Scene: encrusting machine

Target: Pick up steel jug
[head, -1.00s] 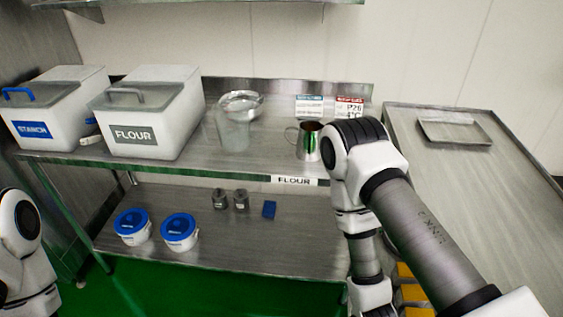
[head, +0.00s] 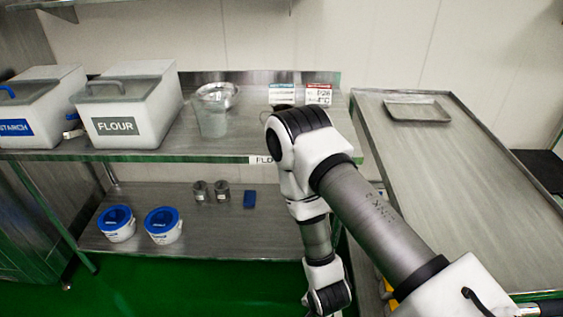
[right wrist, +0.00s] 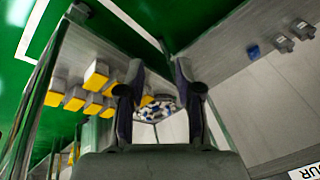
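The steel jug is almost wholly hidden behind my right arm in the head view. Only a small dark curve that looks like its handle (head: 265,116) shows at the arm's left edge, on the upper steel shelf (head: 225,150). My right gripper (right wrist: 159,66) shows in the right wrist view with its two fingers apart and nothing between them. It is outside the head view, where my right arm hangs down in front of the shelving. The jug is not seen in the right wrist view. My left gripper is in neither view.
A clear pitcher (head: 211,120) with a steel bowl (head: 220,92) behind it stands left of the arm. The flour bin (head: 130,110) and starch bin (head: 35,105) are farther left. A steel table (head: 440,165) with a tray (head: 418,111) stands right. Yellow bins (right wrist: 96,75) show below.

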